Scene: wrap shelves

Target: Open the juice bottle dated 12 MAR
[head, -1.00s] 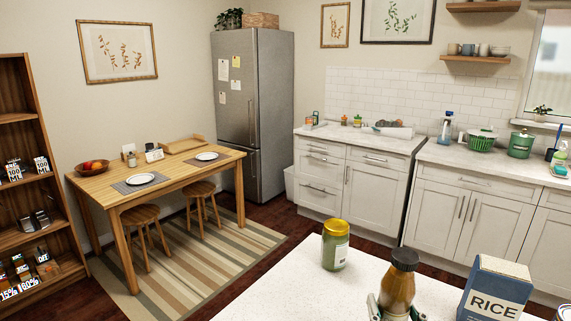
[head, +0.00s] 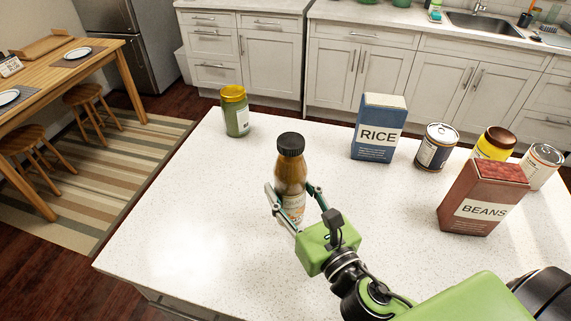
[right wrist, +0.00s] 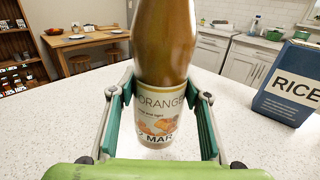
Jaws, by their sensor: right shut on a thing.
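The juice bottle (head: 289,172) stands upright on the white counter, brown-orange with a black cap (head: 290,144) on top. My right gripper (head: 293,193) is shut on the bottle's lower body, one finger on each side. Its fingers also show in the right wrist view (right wrist: 160,100). My left gripper is not in view.
On the counter (head: 190,225) stand a green jar with a yellow lid (head: 236,112), a RICE box (head: 378,128), a dark can (head: 435,148), a yellow jar (head: 494,143), a pale can (head: 541,165) and a BEANS box (head: 483,198). The counter's left part is clear.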

